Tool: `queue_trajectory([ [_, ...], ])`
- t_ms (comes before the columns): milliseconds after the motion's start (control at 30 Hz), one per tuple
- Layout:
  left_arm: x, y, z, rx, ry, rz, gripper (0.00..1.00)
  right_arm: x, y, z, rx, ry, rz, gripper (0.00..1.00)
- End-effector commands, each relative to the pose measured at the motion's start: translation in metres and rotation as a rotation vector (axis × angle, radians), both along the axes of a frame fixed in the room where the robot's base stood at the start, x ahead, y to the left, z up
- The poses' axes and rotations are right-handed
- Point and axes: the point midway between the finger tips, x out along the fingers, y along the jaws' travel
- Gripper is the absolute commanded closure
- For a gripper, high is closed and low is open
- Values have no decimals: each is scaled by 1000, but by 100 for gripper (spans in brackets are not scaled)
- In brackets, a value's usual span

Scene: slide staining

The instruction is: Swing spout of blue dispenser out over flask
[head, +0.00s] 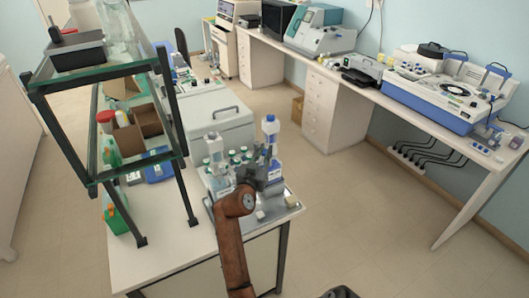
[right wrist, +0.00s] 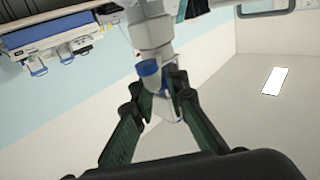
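The blue dispenser (head: 270,127) stands upright on the bench tray, with a blue top and a pale body. My right gripper (head: 262,178) is in front of it at mid-height and hides part of it. In the right wrist view, the two dark green fingers of my right gripper (right wrist: 160,88) lean in on either side of a white part with a blue end (right wrist: 149,69), probably the dispenser's spout. I cannot tell whether both fingers press on it. I cannot make out the flask; my gripper may hide it. My left gripper is not in view.
A second, pale dispenser (head: 214,150) and several green-capped bottles (head: 238,158) stand left of the blue one on the tray (head: 285,208). A glass-shelved rack (head: 120,172) rises on the bench's left. The floor right of the bench is clear.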

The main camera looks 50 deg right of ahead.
Motion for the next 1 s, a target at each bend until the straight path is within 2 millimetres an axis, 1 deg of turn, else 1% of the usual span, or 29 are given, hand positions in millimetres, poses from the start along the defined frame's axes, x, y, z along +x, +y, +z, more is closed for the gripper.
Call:
queue_trajectory([
  [33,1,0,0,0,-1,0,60,0,0,1,0,-1,0,82],
  [200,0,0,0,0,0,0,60,1,1,0,0,-1,1,70],
  [233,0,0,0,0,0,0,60,1,1,0,1,0,2,70],
  [400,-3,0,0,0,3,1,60,1,1,-1,1,0,2,70],
  [467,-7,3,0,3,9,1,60,1,1,0,1,0,2,70],
  [567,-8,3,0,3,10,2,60,1,1,5,0,-1,1,70],
  [667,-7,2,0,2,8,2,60,1,1,18,1,-4,1,70],
  [900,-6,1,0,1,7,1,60,1,0,65,0,-5,1,70],
  [1000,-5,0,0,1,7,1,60,0,0,81,1,-6,1,70],
])
